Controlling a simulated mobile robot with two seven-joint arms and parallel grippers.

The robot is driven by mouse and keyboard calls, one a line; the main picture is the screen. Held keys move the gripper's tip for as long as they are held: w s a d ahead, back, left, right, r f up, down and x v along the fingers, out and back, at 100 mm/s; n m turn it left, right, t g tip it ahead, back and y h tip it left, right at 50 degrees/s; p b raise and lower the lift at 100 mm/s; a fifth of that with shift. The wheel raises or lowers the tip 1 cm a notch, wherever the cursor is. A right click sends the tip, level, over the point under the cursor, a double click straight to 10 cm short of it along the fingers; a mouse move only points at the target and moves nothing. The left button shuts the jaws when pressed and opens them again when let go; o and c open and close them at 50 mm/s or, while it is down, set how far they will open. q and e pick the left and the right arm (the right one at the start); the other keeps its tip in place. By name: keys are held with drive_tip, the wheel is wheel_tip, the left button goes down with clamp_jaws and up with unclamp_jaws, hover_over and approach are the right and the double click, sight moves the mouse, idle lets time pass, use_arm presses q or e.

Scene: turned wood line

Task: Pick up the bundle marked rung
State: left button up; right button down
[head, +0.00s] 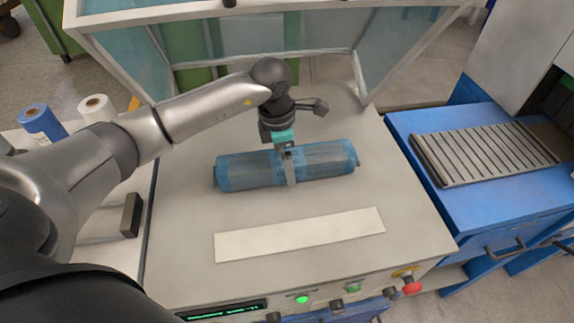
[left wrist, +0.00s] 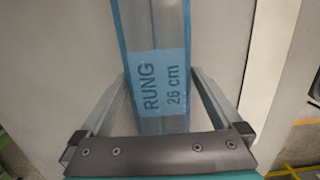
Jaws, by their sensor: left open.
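The bundle marked rung (head: 325,160) is a long, blue-wrapped, roughly cylindrical pack lying across the grey worktop. In the left wrist view its label reads "RUNG 26 cm" on the bundle (left wrist: 157,25). My left gripper (head: 290,172) is over the middle of the bundle, pointing down. In the left wrist view its two fingers (left wrist: 152,92) stand apart, one on each side of the bundle, with gaps showing beside it. The fingertips' depth is hard to tell. My right gripper is not in view.
A pale blank strip (head: 300,234) lies on the worktop in front of the bundle. A framed clear guard (head: 260,60) stands behind. A red button (head: 411,287) sits on the front panel. A blue cabinet with a slatted rack (head: 485,155) is to the right. Rolls (head: 40,122) stand at left.

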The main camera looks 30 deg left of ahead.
use_arm(q)
drive_tip(key=shift+f, duration=0.35)
drive_tip(key=shift+w+r, duration=0.1)
clamp_jaws()
idle(0.5)
